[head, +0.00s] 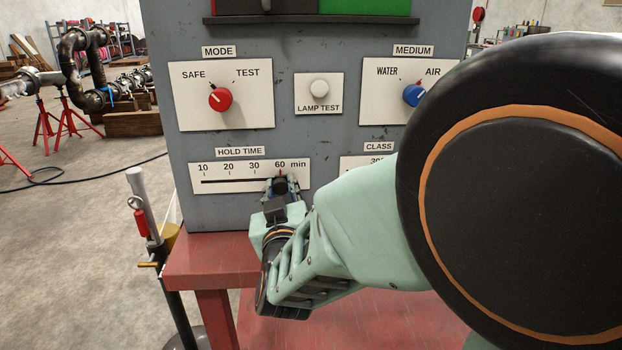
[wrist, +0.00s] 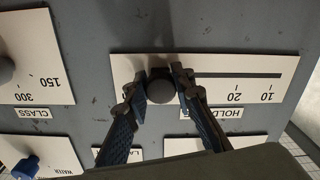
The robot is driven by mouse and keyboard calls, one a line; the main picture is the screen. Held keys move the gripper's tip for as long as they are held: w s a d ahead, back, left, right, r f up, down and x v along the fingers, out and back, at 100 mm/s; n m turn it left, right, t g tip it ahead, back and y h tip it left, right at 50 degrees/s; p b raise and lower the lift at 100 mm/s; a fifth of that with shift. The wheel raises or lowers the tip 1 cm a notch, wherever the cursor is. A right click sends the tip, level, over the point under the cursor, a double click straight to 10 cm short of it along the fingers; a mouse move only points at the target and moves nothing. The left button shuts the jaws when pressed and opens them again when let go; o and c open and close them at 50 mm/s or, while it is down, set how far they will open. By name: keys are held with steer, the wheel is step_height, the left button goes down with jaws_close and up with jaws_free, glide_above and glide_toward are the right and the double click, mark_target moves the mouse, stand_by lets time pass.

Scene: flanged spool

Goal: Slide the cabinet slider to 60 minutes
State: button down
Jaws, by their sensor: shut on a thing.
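The HOLD TIME slider panel (head: 235,176) is a white plate on the grey cabinet, marked 10, 20, 30 and 60 min. A dark slot runs under the numbers. The slider's dark round knob (wrist: 160,90) is at the 60 end, with a small red pointer (head: 280,173) just under the 60 mark in the head view. My gripper (head: 280,188) is shut on the knob, one finger on each side in the wrist view (wrist: 162,92). The fingers hide part of the knob and the plate's 30 and 60 marks in the wrist view.
Above are the red MODE knob (head: 220,99), white LAMP TEST button (head: 319,88) and blue MEDIUM knob (head: 414,95). A CLASS panel (head: 362,162) lies right, partly behind my arm. A red table (head: 210,265) stands below the cabinet.

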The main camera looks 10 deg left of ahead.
steer(key=shift+w+d, duration=0.1)
steer(key=shift+d, duration=0.15)
steer(key=c, duration=1.6)
jaws_free()
steer(key=shift+d, duration=0.1)
steer(key=shift+s, duration=0.35)
steer(key=v, duration=0.7)
steer(key=shift+w, duration=0.1)
